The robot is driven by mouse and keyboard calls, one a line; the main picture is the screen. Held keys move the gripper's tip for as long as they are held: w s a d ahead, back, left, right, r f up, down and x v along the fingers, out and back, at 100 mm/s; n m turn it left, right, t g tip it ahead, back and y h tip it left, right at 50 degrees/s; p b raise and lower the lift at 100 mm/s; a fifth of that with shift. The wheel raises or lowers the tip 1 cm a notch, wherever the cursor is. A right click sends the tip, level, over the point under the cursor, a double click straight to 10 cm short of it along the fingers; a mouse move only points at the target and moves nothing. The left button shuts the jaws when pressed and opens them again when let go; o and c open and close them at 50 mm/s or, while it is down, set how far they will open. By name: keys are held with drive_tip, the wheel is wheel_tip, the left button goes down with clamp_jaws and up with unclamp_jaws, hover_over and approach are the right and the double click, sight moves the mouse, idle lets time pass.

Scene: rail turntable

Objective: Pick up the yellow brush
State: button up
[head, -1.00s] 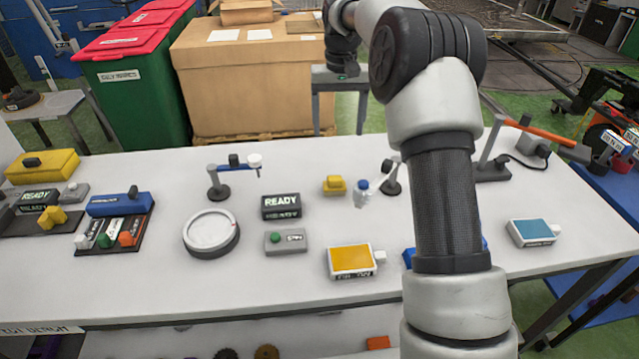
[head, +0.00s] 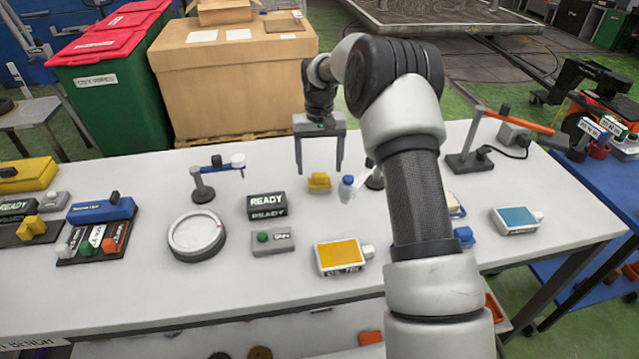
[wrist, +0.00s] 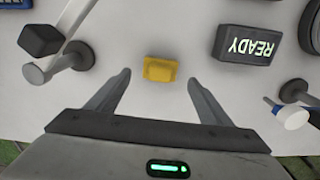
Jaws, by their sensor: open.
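A small yellow block-like piece (head: 319,181), which looks like the yellow brush, lies on the white table behind the yellow-topped box. It also shows in the wrist view (wrist: 160,70), top centre. No bristles can be made out. My gripper (head: 319,168) is open and empty, its fingers pointing down at the back of the table, just above and behind the yellow piece in the head view. In the wrist view the fingertips (wrist: 160,77) are on either side of the yellow piece with a gap to each. I cannot tell the exact height left.
A black READY sign (head: 267,204) stands left of the yellow piece. A small blue-capped bottle (head: 346,190) and a stand with a dark base are close on its right. A stand with a white cup (head: 203,190) is farther left. A yellow-topped box (head: 340,256) is in front.

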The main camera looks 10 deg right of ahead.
sight(319, 175)
wheel_tip(319, 175, down, 5)
drive_tip(key=shift+r, duration=0.1)
drive_tip(key=c, duration=1.1)
drive_tip(key=shift+c, duration=0.2)
drive_tip(key=shift+r, duration=0.15)
wheel_tip(319, 175, up, 10)
drive_tip(key=shift+f, duration=0.1)
